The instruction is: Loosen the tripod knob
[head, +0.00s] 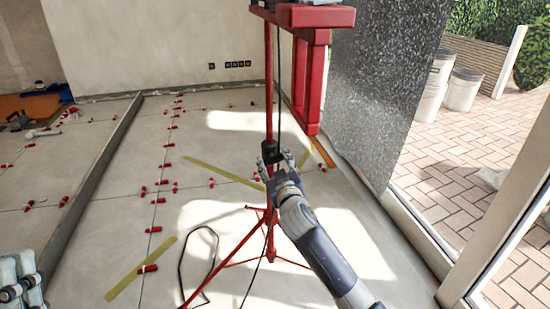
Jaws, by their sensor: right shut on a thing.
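The red tripod (269,80) stands upright on the tiled floor, its legs spread at the bottom. A small dark knob (257,165) shows at the left of its post. My right gripper (271,153) is at the post at knob height, its arm coming up from the lower right. It is shut on the knob; its fingers hide much of the contact. Pale jointed parts of my left arm (20,282) show at the bottom left corner, cut off by the frame, and its jaws cannot be made out.
A red beam assembly (309,80) and a large speckled dark slab (380,85) stand close behind and right of the tripod. A black cable (183,262) lies on the floor. Red levelling clips (148,268) dot the tile joints. White buckets (462,90) stand outside.

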